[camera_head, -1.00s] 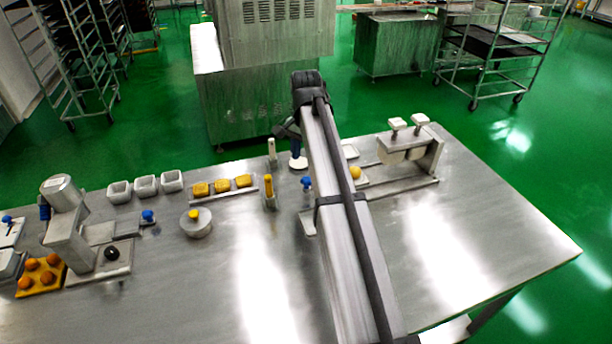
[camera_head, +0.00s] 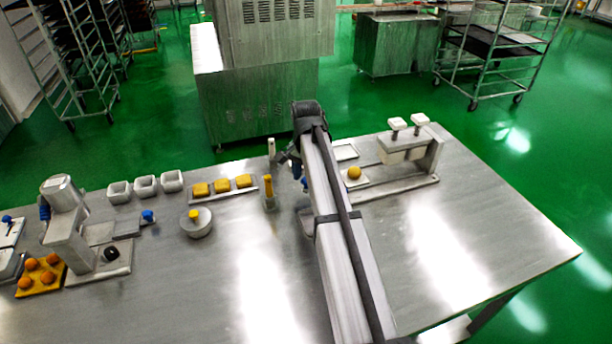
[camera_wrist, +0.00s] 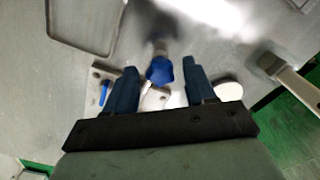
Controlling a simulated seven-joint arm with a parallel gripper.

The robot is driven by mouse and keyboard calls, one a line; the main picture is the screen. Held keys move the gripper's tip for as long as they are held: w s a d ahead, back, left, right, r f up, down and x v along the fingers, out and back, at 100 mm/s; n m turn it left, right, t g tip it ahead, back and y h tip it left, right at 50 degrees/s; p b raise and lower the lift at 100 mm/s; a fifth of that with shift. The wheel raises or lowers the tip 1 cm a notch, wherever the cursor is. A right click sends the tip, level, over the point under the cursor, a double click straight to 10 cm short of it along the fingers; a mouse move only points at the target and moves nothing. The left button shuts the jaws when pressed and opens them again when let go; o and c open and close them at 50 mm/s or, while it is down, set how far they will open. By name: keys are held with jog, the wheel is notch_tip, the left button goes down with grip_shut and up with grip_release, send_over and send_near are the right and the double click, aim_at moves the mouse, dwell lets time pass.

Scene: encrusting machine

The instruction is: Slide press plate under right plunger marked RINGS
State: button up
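The pressing station (camera_head: 432,155) stands at the right of the table. Its left plunger (camera_head: 397,124) and right plunger (camera_head: 420,119) have white caps; no marking is legible. A small pale plate (camera_head: 346,183), which looks like the press plate, bears an orange ball (camera_head: 354,173) left of the plungers, not under them. My gripper (camera_wrist: 160,67) is open in the wrist view, its dark blue fingers on either side of a blue knob (camera_wrist: 160,71), with gaps visible. What the knob belongs to is partly hidden. In the head view my arm covers most of the gripper.
A shallow tray (camera_head: 344,151) lies behind the pale plate. A yellow-handled tool (camera_head: 268,190) stands just left of my arm. A lidded round pot (camera_head: 196,226) and a tray of yellow blocks (camera_head: 250,191) are farther left. The table's right front (camera_head: 470,250) is clear.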

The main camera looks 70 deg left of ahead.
grip_shut()
dwell(0.3)
jog(key=w, duration=1.2)
jog(key=shift+o, duration=0.6)
grip_release()
jog(key=shift+r, duration=0.1)
notch_tip(320, 180, up, 14)
jog(key=shift+f, duration=0.2)
